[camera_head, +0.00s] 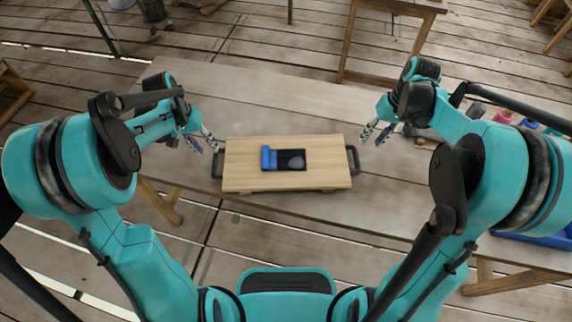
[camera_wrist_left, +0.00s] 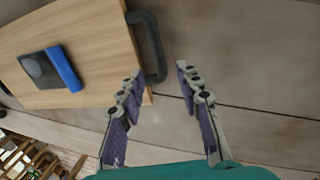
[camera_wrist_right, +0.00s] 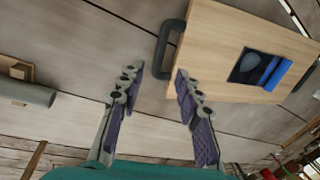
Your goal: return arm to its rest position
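My left gripper (camera_head: 202,142) is raised beside the left end of a wooden board with dark handles (camera_head: 240,170). In the left wrist view (camera_wrist_left: 160,80) its fingers are spread, with nothing between them. My right gripper (camera_head: 371,134) is at the right end of the board. In the right wrist view (camera_wrist_right: 158,82) its fingers are apart and empty. Neither gripper is on a handle. On the board are a dark square plate (camera_head: 283,156) with a grey rounded piece (camera_head: 296,161) and a blue cylinder (camera_head: 266,158) along its left side.
The board lies on a long wooden table (camera_head: 260,100), with bare tabletop behind it. Several colourful items (camera_head: 502,116) are at the right of the table, partly behind my right arm. A blue tray (camera_head: 545,240) is at the far right. A wooden stool (camera_head: 400,8) stands behind.

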